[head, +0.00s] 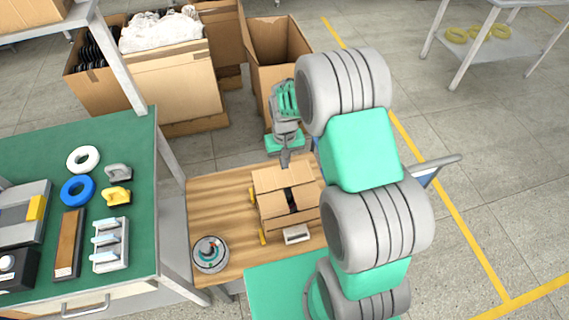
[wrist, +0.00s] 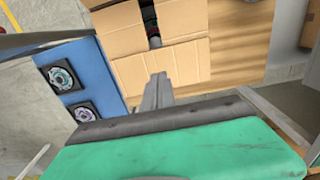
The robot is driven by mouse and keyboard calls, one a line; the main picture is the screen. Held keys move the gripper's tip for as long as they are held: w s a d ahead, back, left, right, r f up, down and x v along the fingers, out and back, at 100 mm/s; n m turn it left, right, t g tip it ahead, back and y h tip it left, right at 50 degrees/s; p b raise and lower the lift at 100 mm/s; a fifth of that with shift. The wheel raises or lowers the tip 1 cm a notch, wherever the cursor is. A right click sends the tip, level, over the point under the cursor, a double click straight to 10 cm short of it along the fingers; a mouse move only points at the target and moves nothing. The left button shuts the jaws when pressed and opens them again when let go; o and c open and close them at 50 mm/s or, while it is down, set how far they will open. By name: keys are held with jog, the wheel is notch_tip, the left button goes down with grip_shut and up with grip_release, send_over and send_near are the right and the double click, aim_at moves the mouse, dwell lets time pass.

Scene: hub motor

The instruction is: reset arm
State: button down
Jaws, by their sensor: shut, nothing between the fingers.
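My gripper (head: 285,158) is at the end of my green and grey arm, over the far edge of the wooden table (head: 215,205) in the head view. Its fingers are together with nothing between them. In the wrist view the shut fingers of my gripper (wrist: 158,92) point toward a cardboard box. That cardboard box (head: 288,185) stands on the wooden table with its top flaps folded nearly shut and a dark gap between them. It also shows in the wrist view (wrist: 125,50). My gripper appears apart from the box, though the exact distance is hard to tell.
A round motor part (head: 210,253) lies at the table's front left. A green workbench (head: 130,190) with tools and tape rolls stands left. Large cardboard boxes (head: 165,85) stand behind. A blue panel (wrist: 75,75) with two round parts shows in the wrist view. Floor at right is mostly clear.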

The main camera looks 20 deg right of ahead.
jog(key=shift+r, duration=0.55)
jog(key=s+r+g, duration=0.3)
jog(key=s, duration=1.2)
notch_tip(320, 180, up, 23)
jog(key=t, duration=0.7)
jog(key=shift+s+f, duration=0.1)
jog(key=shift+s, duration=0.05)
